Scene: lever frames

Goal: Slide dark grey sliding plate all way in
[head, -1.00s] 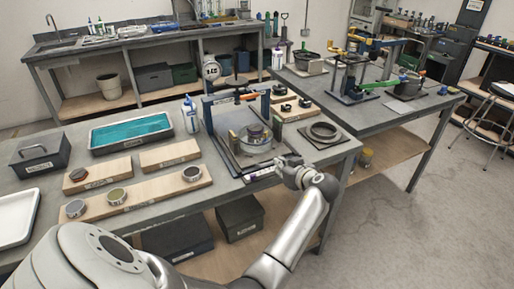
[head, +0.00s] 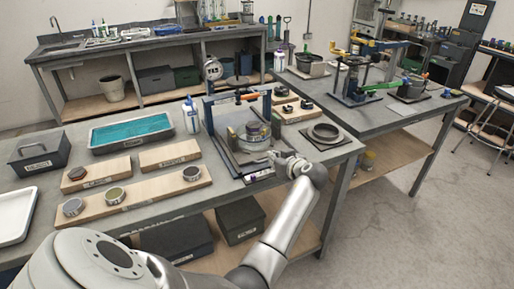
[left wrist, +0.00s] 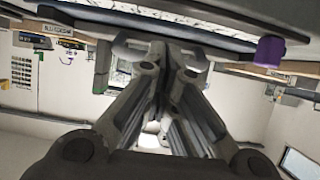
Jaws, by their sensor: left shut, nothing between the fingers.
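The dark grey sliding plate (head: 236,156) lies low in a bench fixture with a blue-grey upright frame (head: 209,117). A round metal pot (head: 254,141) sits at the fixture's middle, partly in front of the frame. My left gripper (head: 273,156) is shut and empty at the fixture's front right, close to the plate's near edge. I cannot tell whether it touches the plate. In the left wrist view the shut fingers (left wrist: 160,52) point toward a dark edge, with a purple knob (left wrist: 270,50) to their right. My right gripper is not in view.
A ring on a dark square base (head: 324,132) stands right of the fixture. A white-blue bottle (head: 191,117), a teal tray (head: 131,132) and wooden boards with round pieces (head: 140,196) lie to the left. The bench's front edge runs below my gripper.

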